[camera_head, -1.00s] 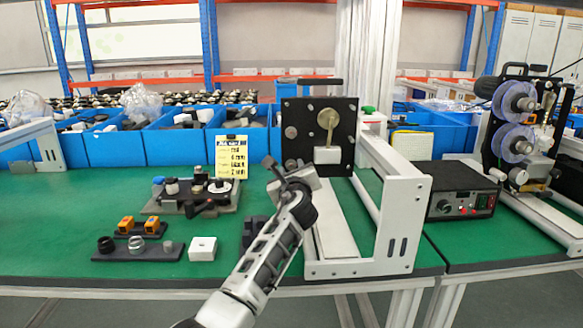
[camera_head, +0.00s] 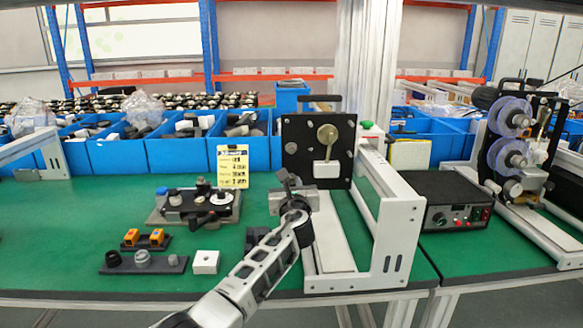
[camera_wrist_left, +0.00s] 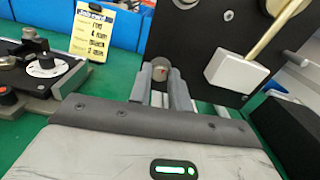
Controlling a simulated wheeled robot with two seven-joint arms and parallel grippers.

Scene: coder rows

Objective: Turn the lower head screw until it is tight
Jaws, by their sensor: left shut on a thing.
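The black head plate (camera_head: 307,130) stands upright on the white frame, with a brass lever and a white block on its face. My left gripper (camera_head: 286,179) is at the plate's lower left corner. In the left wrist view its two grey fingers (camera_wrist_left: 163,88) are shut on the lower head screw (camera_wrist_left: 161,71), a round grey knob with a small red mark. A second grey knob (camera_head: 291,148) sits higher on the plate's left side. How tight the screw is cannot be seen. My right gripper is not in view.
A yellow note card (camera_head: 233,166) stands left of the plate. A fixture with knobs (camera_head: 192,205), small part trays and a white block (camera_head: 205,262) lie on the green table. The white frame (camera_head: 395,235) and a black control box (camera_head: 455,200) are at right. Blue bins line the back.

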